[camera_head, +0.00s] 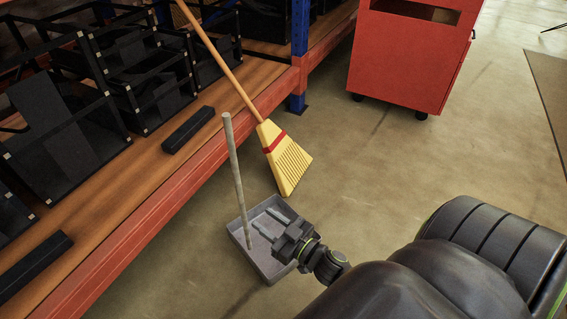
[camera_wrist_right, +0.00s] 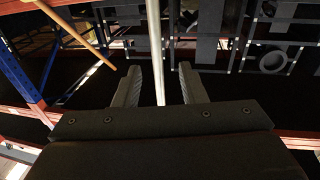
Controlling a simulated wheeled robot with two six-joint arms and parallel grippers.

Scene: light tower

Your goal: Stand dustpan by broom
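The grey dustpan (camera_head: 272,267) is on the concrete floor beside the shelf's front beam. Its long pale handle (camera_head: 234,165) rises nearly upright, tilted slightly left. The broom (camera_head: 284,160) has yellow bristles, a red band and a wooden stick, and leans against the shelf behind the dustpan. My right gripper (camera_head: 268,223) is open above the pan, fingers toward the handle. In the right wrist view the dustpan handle (camera_wrist_right: 157,50) shows between the spread fingers, with gaps on both sides. The broom stick (camera_wrist_right: 77,32) shows at upper left there. My left gripper is not in view.
An orange-beamed shelf (camera_head: 152,217) with black crates (camera_head: 150,85) runs along the left. A blue post (camera_head: 299,30) stands behind the broom. A red cabinet (camera_head: 403,60) on casters is at the back right. Open floor (camera_head: 390,165) lies between them.

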